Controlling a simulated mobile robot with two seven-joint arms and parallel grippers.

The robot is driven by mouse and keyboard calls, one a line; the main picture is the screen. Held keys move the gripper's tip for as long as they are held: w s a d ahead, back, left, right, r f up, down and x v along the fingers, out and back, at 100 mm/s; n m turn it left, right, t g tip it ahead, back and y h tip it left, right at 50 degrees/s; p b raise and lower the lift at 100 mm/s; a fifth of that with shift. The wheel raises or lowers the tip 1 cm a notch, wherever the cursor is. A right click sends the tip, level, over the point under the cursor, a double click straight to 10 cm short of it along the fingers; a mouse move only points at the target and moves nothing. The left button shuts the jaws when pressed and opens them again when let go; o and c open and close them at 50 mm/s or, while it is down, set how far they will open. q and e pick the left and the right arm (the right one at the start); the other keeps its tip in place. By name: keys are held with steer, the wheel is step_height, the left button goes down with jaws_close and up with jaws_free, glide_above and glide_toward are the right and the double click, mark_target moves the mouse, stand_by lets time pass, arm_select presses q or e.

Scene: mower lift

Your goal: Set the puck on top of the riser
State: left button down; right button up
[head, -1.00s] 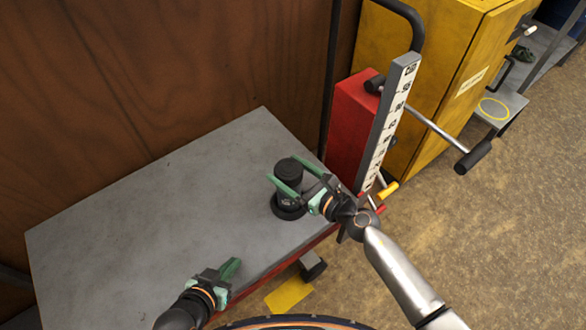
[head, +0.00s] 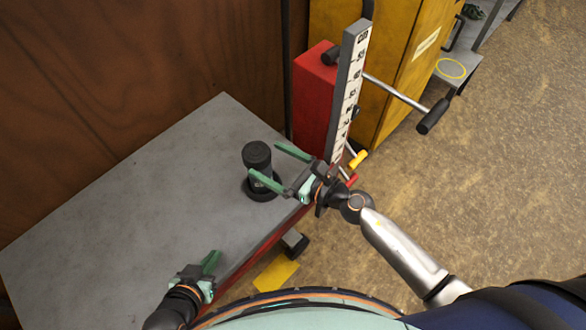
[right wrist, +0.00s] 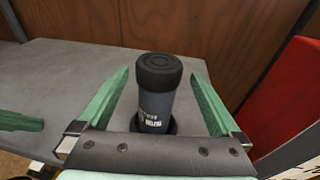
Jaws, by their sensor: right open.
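A black puck (head: 257,154) sits on top of the riser (head: 259,174), a dark upright cylinder with a wide black foot on the grey table. In the right wrist view the puck (right wrist: 159,70) caps the grey-blue, lettered riser (right wrist: 154,108) and looks level. My right gripper (head: 264,158) is open, its green fingers pointing toward the stack. In the right wrist view the stack stands between the two fingers (right wrist: 158,75), with gaps on both sides. My left gripper (head: 211,262) is over the table's front edge, away from the stack; its finger gap is not clear.
The grey table (head: 120,215) is otherwise clear, with a brown wooden wall (head: 130,70) behind. A red box (head: 313,100) and a tall scale post (head: 349,95) with a crank handle (head: 432,116) stand to the right. A yellow pedal (head: 276,273) is below the front edge.

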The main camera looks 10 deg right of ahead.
steer(key=s+d+m+t+h, duration=0.4)
steer(key=d+m, duration=0.5)
steer(key=m, duration=0.9)
steer(key=s+d+f+m+g+h, duration=0.1)
steer(key=s+f+m+g+h, duration=0.2)
steer(key=m, duration=2.1)
steer(key=s+f+g, duration=0.3)
steer(key=s+f, duration=0.5)
steer(key=shift+s+g+h+b, duration=0.35)
steer(key=shift+g+h, duration=0.05)
steer(key=shift+s+f, duration=0.1)
steer(key=shift+f, duration=0.05)
